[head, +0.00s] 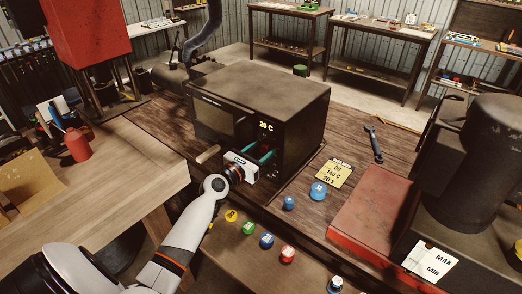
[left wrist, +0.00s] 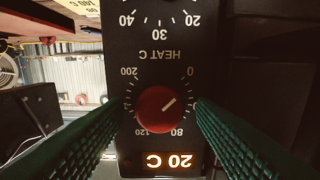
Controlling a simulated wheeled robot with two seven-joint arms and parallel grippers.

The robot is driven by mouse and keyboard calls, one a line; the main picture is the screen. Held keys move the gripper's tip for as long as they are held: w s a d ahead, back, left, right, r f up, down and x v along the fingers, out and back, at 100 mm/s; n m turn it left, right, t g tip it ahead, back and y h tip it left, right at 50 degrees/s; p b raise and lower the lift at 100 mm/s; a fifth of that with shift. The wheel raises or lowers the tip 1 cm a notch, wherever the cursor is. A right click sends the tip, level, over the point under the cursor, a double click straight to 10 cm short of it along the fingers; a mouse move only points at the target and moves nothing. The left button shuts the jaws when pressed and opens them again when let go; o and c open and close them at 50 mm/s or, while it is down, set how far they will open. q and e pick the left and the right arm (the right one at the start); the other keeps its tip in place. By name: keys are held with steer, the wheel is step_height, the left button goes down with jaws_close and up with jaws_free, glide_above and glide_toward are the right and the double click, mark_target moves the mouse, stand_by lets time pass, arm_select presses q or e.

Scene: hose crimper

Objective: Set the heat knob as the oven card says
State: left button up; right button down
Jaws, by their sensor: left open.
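The black oven (head: 262,100) stands on the workbench with its lit display reading 20 C. The oven card (head: 333,173) is a yellow card on the bench, right of the oven, and appears to read 08, 140 C, 20 s. The red heat knob (left wrist: 157,110) sits on the panel under HEAT C, upside down in the left wrist view. Its white mark points up and right, towards the 0. My left gripper (head: 264,153) is at the oven front, open, with green fingers on either side of the knob. Gaps show between fingers and knob. My right gripper is out of view.
Coloured round pieces, including a blue one (head: 318,190), lie in front of the oven. A wrench (head: 374,144) lies behind the card. A red-based machine (head: 372,220) stands at the right. A MAX/MIN card (head: 431,262) is at its front.

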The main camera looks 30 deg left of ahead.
arm_select(q)
steer(key=shift+w, duration=0.1)
steer(key=shift+c, duration=0.5)
steer(key=c, duration=0.8)
steer(key=shift+c, duration=0.2)
